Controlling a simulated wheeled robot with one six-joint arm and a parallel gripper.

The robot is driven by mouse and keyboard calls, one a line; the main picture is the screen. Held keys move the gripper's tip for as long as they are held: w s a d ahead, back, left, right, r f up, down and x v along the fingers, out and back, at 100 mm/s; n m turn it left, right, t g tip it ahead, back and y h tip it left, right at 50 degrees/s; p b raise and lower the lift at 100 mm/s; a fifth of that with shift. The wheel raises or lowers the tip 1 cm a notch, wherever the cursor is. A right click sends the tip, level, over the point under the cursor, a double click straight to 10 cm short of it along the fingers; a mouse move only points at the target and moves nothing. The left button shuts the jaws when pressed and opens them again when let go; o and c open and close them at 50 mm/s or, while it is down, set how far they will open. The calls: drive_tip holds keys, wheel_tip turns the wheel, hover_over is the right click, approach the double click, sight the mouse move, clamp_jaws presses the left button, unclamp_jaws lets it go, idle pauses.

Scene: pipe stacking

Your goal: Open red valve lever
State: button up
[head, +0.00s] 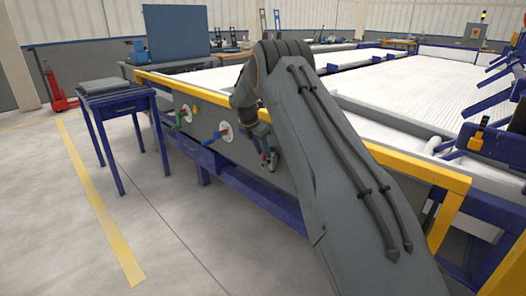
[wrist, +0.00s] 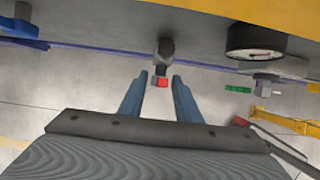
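In the wrist view, the red valve lever (wrist: 162,82) shows as a small red end below a dark grey valve body (wrist: 167,50) on the panel. My gripper (wrist: 160,77) is open, its two blue fingers on either side of the red end. A gap shows on both sides; I cannot tell whether either finger touches it. In the head view, my gripper (head: 268,160) is beside the grey panel under the yellow rail, and my arm hides much of that area.
A round gauge (wrist: 256,41) is right of the valve, with a green handle (wrist: 238,89) beyond. A blue handle (wrist: 18,24) is at upper left. In the head view, a blue table (head: 118,99) stands left of the panel, with open floor in front.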

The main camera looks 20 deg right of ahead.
drive_tip(key=v, duration=0.8)
drive_tip(key=shift+p, duration=0.35)
drive_tip(key=s+a+r+m+y, duration=0.1)
drive_tip(key=s+a+r+m, duration=0.3)
drive_tip(key=s+a, duration=0.5)
drive_tip(key=s+a+r+m+y, duration=0.2)
drive_tip(key=s+a+r+m, duration=0.4)
drive_tip(key=s, duration=0.5)
drive_tip(key=s+a+f+m+g+y, duration=0.1)
drive_tip(key=s+a+m, duration=0.2)
drive_tip(key=s, duration=0.8)
drive_tip(key=s+a+f+m, duration=0.1)
drive_tip(key=s+a+m, duration=0.25)
drive_tip(key=s, duration=0.65)
drive_tip(key=s+a+f+m+g+y, duration=0.1)
drive_tip(key=s+a+m, duration=0.2)
drive_tip(key=s, duration=0.8)
drive_tip(key=d+r+m+p, duration=0.3)
drive_tip(key=d+r+p, duration=0.5)
drive_tip(key=p, duration=0.8)
drive_tip(key=shift+s+d+h, duration=0.35)
drive_tip(key=shift+d+h, duration=0.05)
drive_tip(key=shift+d, duration=0.1)
